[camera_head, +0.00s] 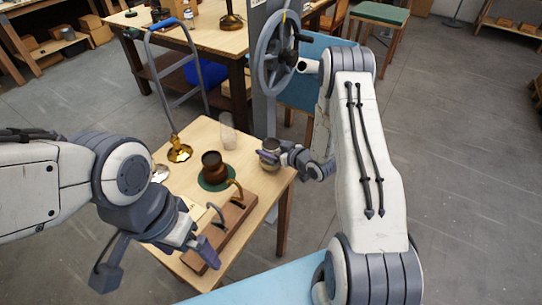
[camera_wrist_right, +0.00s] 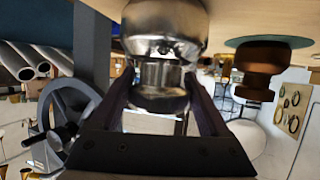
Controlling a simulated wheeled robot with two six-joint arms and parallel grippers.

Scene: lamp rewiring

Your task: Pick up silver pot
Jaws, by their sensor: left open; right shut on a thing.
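The silver pot (camera_head: 269,150) is at the right edge of the small wooden table in the head view. My right gripper (camera_head: 274,156) is shut on it from the right. In the right wrist view the silver pot (camera_wrist_right: 163,50) fills the upper middle, with the gripper fingers (camera_wrist_right: 166,100) on either side of its narrow part. Whether its base touches the table cannot be told. My left gripper (camera_head: 160,262) is open and empty, over the table's front left corner.
A brown pot (camera_head: 212,168) stands on a round green mat (camera_head: 215,184) in the table's middle. A brass piece (camera_head: 179,150) and a clear glass (camera_head: 227,131) stand behind it. A wooden block with hooks (camera_head: 222,232) lies in front. A handwheel (camera_head: 276,52) stands behind the table.

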